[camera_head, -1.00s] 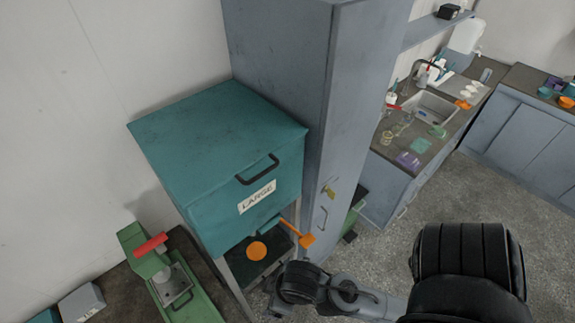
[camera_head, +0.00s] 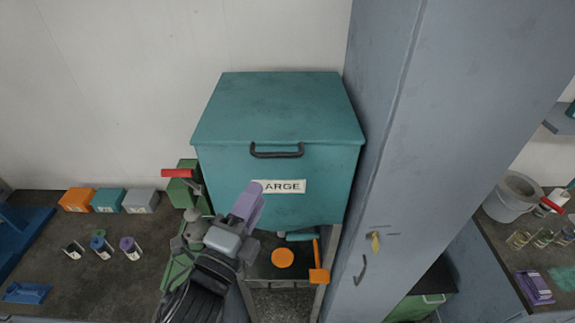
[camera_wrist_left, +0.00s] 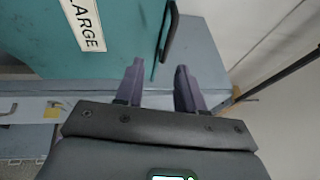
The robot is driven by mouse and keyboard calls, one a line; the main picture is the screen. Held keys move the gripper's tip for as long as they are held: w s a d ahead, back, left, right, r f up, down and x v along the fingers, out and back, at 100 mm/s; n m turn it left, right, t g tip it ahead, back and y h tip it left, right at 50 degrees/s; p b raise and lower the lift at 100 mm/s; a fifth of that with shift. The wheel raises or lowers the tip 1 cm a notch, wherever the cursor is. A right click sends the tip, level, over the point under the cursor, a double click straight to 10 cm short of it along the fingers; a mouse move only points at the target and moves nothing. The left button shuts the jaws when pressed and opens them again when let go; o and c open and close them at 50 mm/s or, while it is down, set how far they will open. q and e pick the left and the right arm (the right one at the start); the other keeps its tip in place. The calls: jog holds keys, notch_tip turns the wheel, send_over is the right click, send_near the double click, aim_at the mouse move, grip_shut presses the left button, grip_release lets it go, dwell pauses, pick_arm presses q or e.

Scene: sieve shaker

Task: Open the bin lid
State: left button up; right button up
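The teal bin (camera_head: 280,110) stands in the middle of the head view with its lid closed. A dark handle (camera_head: 276,151) sits at the front edge of the lid, above a white label reading LARGE. My left gripper (camera_head: 247,203) is in front of the bin, below and left of the handle, and covers part of the label. In the left wrist view, the two purple fingers (camera_wrist_left: 158,82) are apart with nothing between them. The handle (camera_wrist_left: 168,32) shows there ahead of the fingers, with the label (camera_wrist_left: 85,22) to its left. My right gripper is not in view.
A tall grey cabinet (camera_head: 440,130) stands right beside the bin. Under the bin are an orange disc (camera_head: 283,257) and an orange-headed tool (camera_head: 319,276). A green device with a red handle (camera_head: 177,173) stands to the left, near several small boxes on the dark bench (camera_head: 60,240).

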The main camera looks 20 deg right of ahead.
aim_at(276, 153)
pick_arm(q)
jog(key=shift+r+p+x, duration=0.25)
jog(key=shift+p+x, duration=0.25)
jog(key=shift+x, duration=1.35)
jog(key=shift+r+p+x, duration=0.2)
jog(key=shift+p+x, duration=0.25)
jog(key=shift+x, duration=1.4)
jog(key=shift+r+p+x, duration=0.25)
jog(key=shift+p+x, duration=0.25)
jog(key=shift+x, duration=1.35)
jog(key=shift+s, duration=0.15)
grip_shut()
